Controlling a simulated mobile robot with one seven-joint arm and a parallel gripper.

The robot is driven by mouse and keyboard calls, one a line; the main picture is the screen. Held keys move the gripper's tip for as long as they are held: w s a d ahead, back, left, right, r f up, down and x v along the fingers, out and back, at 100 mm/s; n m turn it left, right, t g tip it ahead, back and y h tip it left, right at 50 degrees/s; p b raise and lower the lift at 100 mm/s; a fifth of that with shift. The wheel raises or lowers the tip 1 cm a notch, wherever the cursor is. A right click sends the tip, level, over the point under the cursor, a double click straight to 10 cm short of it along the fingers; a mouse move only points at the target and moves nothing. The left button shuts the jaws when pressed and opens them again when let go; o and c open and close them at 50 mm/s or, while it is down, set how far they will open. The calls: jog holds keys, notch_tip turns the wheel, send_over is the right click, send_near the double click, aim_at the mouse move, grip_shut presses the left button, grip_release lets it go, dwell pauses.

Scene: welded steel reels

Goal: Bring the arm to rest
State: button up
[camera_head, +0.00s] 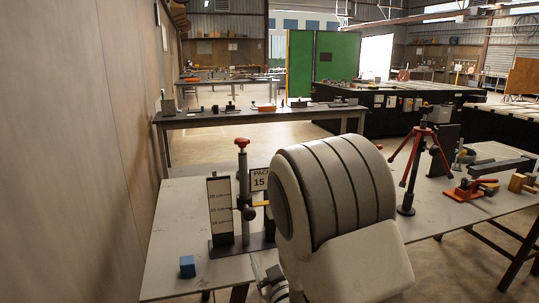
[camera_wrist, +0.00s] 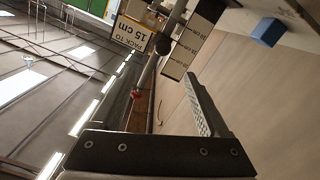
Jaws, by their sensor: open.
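My gripper (camera_wrist: 200,105) shows in the wrist view as a dark crossbar along the bottom and one grey ribbed finger pointing up the picture. Nothing is seen held at the visible finger. In the head view my own pale arm links fill the lower middle, and I cannot make out the gripper there. The wrist view is turned well over, with roof lights at left. A stand with a red knob (camera_head: 241,143) and a gauge board (camera_head: 220,212) rise from the bench near my arm; both also show beyond the finger in the wrist view.
A blue block (camera_head: 187,266) lies at the bench's (camera_head: 175,230) front left. A "PACK" sign (camera_head: 259,180) stands behind my arm. A red-legged stand (camera_head: 421,145) and a red clamp (camera_head: 470,190) are at right. A wall (camera_head: 75,150) runs close along the left.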

jog(key=s+d+r+m+g+h+p, duration=0.2)
jog(key=s+d+r+g, duration=0.15)
jog(key=r, duration=0.25)
jog(key=s+d+r+m+g+h+p, duration=0.1)
jog(key=s+d+r+m+g+p, duration=0.1)
jog(key=d+r, duration=0.35)
jog(key=s+d+r+m+g+p, duration=0.1)
jog(key=s+d+r+g+p, duration=0.1)
jog(key=s, duration=0.8)
jog(key=s+d+r+m+g+h+p, duration=0.1)
jog(key=s+d+r+m+g, duration=0.1)
jog(key=s, duration=0.9)
notch_tip(320, 180, up, 3)
jog(key=shift+d+r+g+h+p, duration=0.2)
jog(key=shift+d+g+h+p, duration=0.25)
jog(key=shift+g, duration=0.5)
